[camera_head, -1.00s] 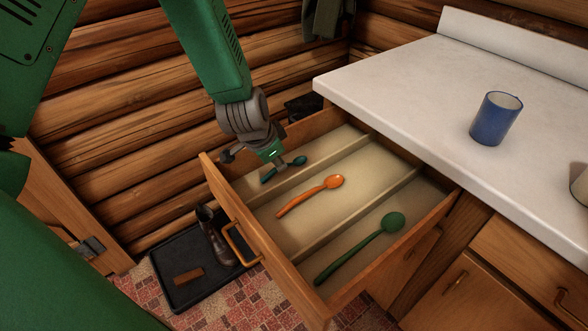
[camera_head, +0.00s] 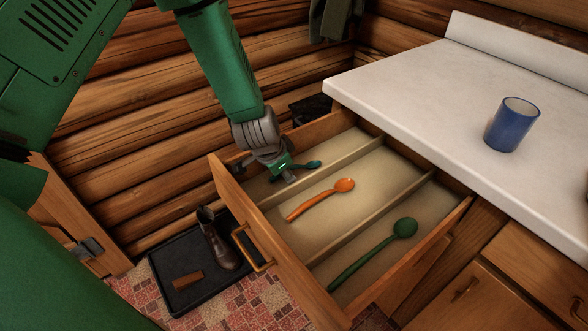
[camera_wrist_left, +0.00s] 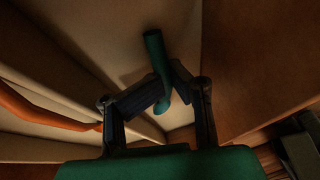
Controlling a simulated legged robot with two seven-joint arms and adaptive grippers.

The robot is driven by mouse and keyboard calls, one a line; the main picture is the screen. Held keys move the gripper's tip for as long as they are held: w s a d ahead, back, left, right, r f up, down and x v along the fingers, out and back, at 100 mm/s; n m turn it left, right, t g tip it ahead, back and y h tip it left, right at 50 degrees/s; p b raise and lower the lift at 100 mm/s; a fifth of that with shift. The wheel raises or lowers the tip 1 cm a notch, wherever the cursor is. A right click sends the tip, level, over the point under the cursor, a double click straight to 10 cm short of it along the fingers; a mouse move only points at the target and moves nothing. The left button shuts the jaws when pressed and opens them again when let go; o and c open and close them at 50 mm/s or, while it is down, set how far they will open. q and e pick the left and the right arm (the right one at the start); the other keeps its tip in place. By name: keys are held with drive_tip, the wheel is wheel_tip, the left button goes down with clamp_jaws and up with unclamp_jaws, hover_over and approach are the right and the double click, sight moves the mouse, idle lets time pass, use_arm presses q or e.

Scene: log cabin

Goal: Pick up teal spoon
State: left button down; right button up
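The teal spoon (camera_head: 313,164) lies in the left compartment of the open wooden drawer (camera_head: 283,232). My left gripper (camera_head: 287,176) is down in that compartment at the spoon's handle and hides part of it in the head view. In the left wrist view the teal spoon (camera_wrist_left: 155,52) runs between the two fingertips of my left gripper (camera_wrist_left: 169,80). The fingers are angled inward and appear closed against both sides of it. The spoon still appears low in the drawer. My right gripper is out of view.
An orange spoon (camera_head: 321,199) lies in the middle compartment and a green spoon (camera_head: 372,256) in the right one, with low dividers between. A blue cup (camera_head: 512,125) stands on the white counter (camera_head: 425,85). A boot (camera_head: 217,240) stands in a black floor tray (camera_head: 190,303).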

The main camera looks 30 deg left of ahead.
use_arm(q)
drive_tip(key=shift+d, duration=0.4)
drive_tip(key=shift+w+r, duration=0.1)
drive_tip(key=shift+r, duration=0.25)
drive_tip(key=r, duration=0.3)
drive_tip(key=r+p, duration=0.1)
drive_tip(key=r, duration=0.1)
drive_tip(key=r+p, duration=0.1)
drive_tip(key=r, duration=0.2)
drive_tip(key=shift+a+r, duration=0.3)
drive_tip(key=shift+r, duration=0.3)
drive_tip(key=shift+d+r, duration=0.1)
drive_tip(key=shift+d, duration=0.05)
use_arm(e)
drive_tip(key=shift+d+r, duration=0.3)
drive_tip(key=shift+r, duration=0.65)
use_arm(q)
drive_tip(key=c, duration=2.3)
unclamp_jaws()
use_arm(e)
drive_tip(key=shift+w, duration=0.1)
use_arm(q)
drive_tip(key=o, duration=1.8)
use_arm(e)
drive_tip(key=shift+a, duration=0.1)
use_arm(q)
drive_tip(key=shift+o, duration=0.2)
